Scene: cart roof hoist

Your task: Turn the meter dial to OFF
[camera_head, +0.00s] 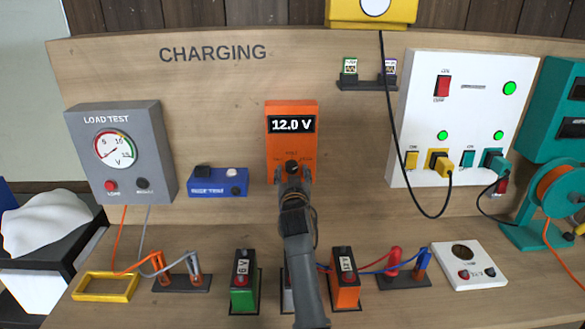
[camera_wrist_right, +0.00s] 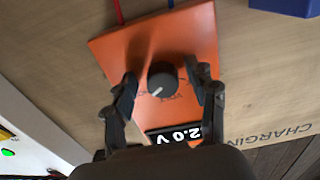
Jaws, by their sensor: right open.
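The orange meter (camera_head: 291,115) is fixed to the wooden board, and its display reads 12.0 V. Its dark round dial (camera_head: 292,166) is low on the front. The wrist view shows the dial (camera_wrist_right: 163,76) upside down, with a white pointer mark toward the picture's lower left. My right gripper (camera_head: 293,174) is open in front of the meter. In the wrist view its fingertips (camera_wrist_right: 167,84) are on either side of the dial, with visible gaps. My left gripper is not in view.
A grey load tester (camera_head: 155,150) and a blue device (camera_head: 218,184) are left of the meter. A white charger panel (camera_head: 452,120) with cables is to the right. Green (camera_head: 243,295) and orange (camera_head: 345,293) batteries stand below, flanking my right arm.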

